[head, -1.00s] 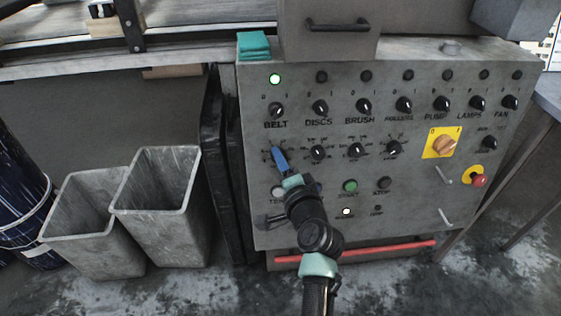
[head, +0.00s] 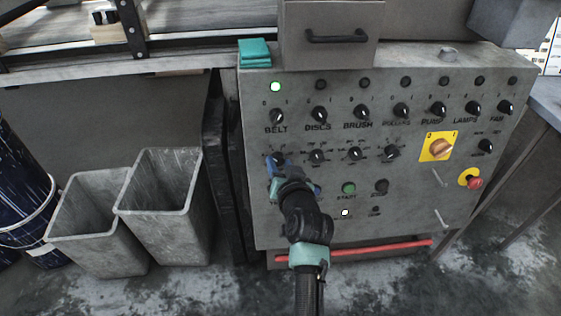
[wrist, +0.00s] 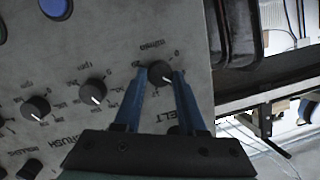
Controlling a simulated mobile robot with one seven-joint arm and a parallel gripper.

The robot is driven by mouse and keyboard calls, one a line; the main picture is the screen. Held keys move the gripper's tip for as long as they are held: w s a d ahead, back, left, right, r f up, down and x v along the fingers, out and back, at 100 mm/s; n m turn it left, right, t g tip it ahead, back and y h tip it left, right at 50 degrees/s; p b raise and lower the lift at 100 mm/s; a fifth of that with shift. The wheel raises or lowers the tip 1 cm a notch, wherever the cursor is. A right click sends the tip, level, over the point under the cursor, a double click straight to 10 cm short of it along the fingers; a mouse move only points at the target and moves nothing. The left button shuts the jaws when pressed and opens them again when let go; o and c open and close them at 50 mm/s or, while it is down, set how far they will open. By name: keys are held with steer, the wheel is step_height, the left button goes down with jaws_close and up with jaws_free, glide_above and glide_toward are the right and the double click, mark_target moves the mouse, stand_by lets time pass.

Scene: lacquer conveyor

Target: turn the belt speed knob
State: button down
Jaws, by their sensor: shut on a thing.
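The belt speed knob (head: 278,158) is a small black knob with a white mark, leftmost in the second row of the grey control panel (head: 410,215), below the BELT switch (head: 277,115). My gripper (head: 277,165) is at this knob, its blue fingers partly covering it in the head view. In the wrist view the knob (wrist: 160,73) sits between the two blue fingertips (wrist: 162,77), which are shut on its sides. Its white mark points toward the lower right there.
More black knobs, such as the neighbouring one (head: 317,156), stand close to the right. A yellow-plated orange switch (head: 438,147) and a red button (head: 474,182) are further right. A red bar (head: 385,250) runs along the panel's bottom. Two grey bins (head: 165,225) stand at the left.

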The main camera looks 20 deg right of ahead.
steer(key=n+h+p, duration=0.1)
steer(key=n+p, duration=0.1)
steer(key=n, duration=0.3)
steer(key=shift+a+g, duration=0.15)
steer(key=shift+g, duration=0.15)
stand_by(0.5)
steer(key=shift+c, duration=2.4)
jaws_free()
steer(key=shift+r, duration=0.1)
steer(key=p+v, duration=0.4)
steer(key=v, duration=0.8)
steer(key=shift+s+a, duration=0.2)
steer(key=shift+s, duration=0.15)
steer(key=shift+r, duration=0.15)
